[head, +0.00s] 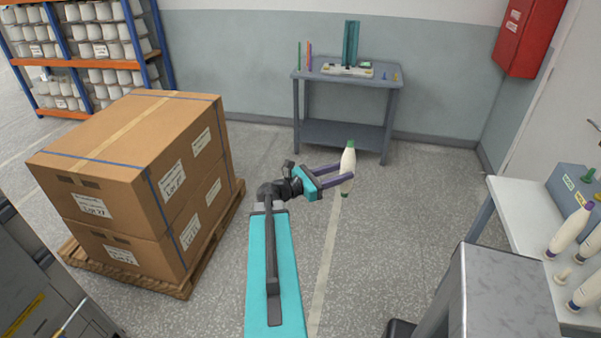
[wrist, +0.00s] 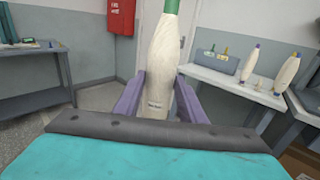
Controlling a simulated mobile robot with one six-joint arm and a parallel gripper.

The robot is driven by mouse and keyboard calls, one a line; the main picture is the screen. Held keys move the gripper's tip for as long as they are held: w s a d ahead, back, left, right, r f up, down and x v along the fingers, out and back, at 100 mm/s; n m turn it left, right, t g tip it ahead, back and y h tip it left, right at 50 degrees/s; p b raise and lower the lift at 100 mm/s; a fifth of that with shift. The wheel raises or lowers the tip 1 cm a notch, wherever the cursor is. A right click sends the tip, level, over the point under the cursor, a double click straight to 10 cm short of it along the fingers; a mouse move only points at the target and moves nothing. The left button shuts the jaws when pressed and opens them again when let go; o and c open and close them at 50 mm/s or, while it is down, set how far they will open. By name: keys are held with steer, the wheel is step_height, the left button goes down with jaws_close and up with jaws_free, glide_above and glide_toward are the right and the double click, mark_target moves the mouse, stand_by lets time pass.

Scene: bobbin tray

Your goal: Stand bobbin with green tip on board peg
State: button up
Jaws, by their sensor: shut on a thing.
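My gripper (head: 346,172) is shut on a cream bobbin (head: 348,160) with a green tip (head: 350,144). It holds the bobbin nearly upright, tip up, over open floor between the tables. In the wrist view the bobbin (wrist: 160,65) stands between the two purple fingers, its green tip cut by the top edge. A pale table (head: 510,210) at the right carries a grey-blue labelled box (head: 566,187), short pegs, one being a bare peg (head: 562,276), and a purple-tipped bobbin (head: 568,230). A yellow-tipped bobbin (wrist: 288,72) shows there in the wrist view. Which part is the board is unclear.
A small grey table (head: 350,80) at the back wall holds a teal upright, coloured rods and small cones. Stacked cartons (head: 150,180) on a pallet stand left. A metal-topped unit (head: 500,295) is at front right. A red wall box (head: 528,35) hangs at the back right.

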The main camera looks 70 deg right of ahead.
steer(key=w+a+f+n+t+h+b, duration=0.1)
steer(key=w+a+n+t, duration=0.15)
steer(key=w+a, duration=0.6)
steer(key=w+a+f+n+t+h+b, duration=0.1)
steer(key=w+a+n+t+h, duration=0.15)
steer(key=w, duration=1.15)
steer(key=w+a+f+n+t+h+b, duration=0.15)
steer(key=w+a+t, duration=0.35)
steer(key=w, duration=0.6)
steer(key=w+a+f+n+t+b, duration=0.1)
steer(key=w+a+n+t, duration=0.15)
steer(key=w+a, duration=0.55)
steer(key=w+a+f+n+t+y+b, duration=0.1)
steer(key=w+a+t, duration=0.25)
steer(key=a, duration=0.75)
steer(key=w+a+f+n+t+b, duration=0.1)
steer(key=w+a+n+t, duration=0.1)
steer(key=w+a, duration=0.6)
steer(key=a+f+n+t+y+b, duration=0.1)
steer(key=a+n+t+y+b, duration=0.1)
steer(key=a, duration=2.1)
steer(key=n+t+y, duration=0.1)
steer(key=n+t, duration=0.1)
steer(key=t, duration=0.1)
steer(key=shift+w+a+f+t, duration=0.2)
steer(key=shift+w+a+t, duration=0.05)
steer(key=shift+t, duration=0.05)
steer(key=shift+d, duration=0.1)
